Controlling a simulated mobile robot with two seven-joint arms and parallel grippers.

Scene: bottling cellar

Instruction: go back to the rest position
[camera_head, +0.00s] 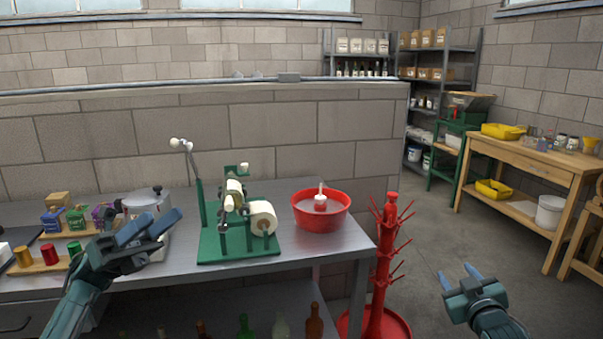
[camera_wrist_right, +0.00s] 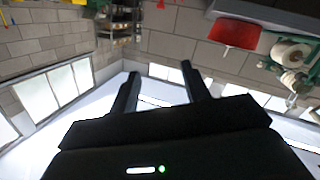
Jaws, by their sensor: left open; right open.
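My left gripper (camera_head: 148,230) is open and empty, over the left part of the metal bench, in front of a grey-lidded pot (camera_head: 146,200). My right gripper (camera_head: 459,278) is open and empty over the floor, to the right of the red bottle tree. In the right wrist view its two dark fingers (camera_wrist_right: 162,88) stand apart with nothing between them.
The metal bench (camera_head: 320,258) carries a green labelling machine (camera_head: 238,245) and a red basin (camera_head: 321,212). A red bottle tree (camera_head: 384,265) stands at its right end. Bottles (camera_head: 280,325) stand below. A wooden table (camera_head: 530,165) is at right; floor (camera_head: 440,235) between is clear.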

